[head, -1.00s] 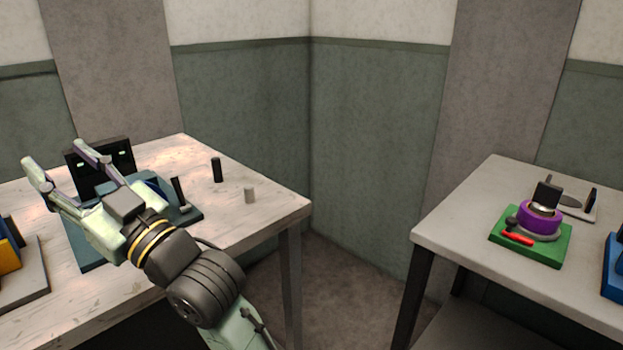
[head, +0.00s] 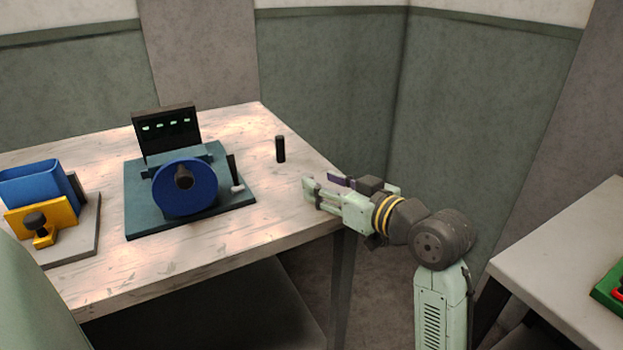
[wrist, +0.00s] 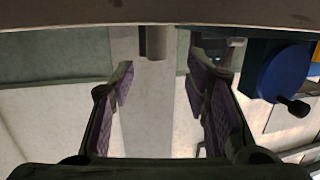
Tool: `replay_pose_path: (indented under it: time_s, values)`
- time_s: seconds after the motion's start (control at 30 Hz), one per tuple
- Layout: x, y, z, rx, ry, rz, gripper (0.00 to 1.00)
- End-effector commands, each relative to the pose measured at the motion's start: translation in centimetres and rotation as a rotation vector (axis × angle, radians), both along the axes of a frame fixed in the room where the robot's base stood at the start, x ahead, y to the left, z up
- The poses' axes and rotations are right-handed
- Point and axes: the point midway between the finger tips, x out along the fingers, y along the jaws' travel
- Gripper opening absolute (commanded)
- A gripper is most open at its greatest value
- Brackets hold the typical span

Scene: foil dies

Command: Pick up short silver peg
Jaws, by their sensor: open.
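The short silver peg (wrist: 153,42) shows in the wrist view as a small grey cylinder near the top middle, standing on the table surface. This view looks upside down. My gripper (wrist: 160,68) is open, its two purple-padded fingers on either side of the peg's line; the peg appears just beyond the fingertips, apart from both. In the head view my gripper (head: 322,187) is low at the pale table's right corner, pointing left. I cannot make out the silver peg there; the gripper appears to hide it.
A black peg (head: 280,149) stands on the pale table (head: 270,222) behind my gripper. Left of it is a teal base (head: 137,205) with a blue disc (head: 203,190) and a dark panel (head: 165,115). A blue and yellow fixture stands far left. A second table (head: 570,250) is at right.

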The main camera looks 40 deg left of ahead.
Motion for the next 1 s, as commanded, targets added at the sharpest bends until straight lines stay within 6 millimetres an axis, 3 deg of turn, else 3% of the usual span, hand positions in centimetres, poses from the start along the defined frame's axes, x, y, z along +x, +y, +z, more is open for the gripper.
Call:
replay_pose_path:
  time_s: [0.5, 0.77, 1.0]
  values:
    - [1.3, 5.5, -0.7, 0.000, 0.000, 0.000, 0.43]
    - [1.4, 5.7, -0.8, 0.001, -0.001, -0.002, 0.42]
    - [1.4, 5.7, -0.8, 0.001, -0.001, -0.001, 0.26]
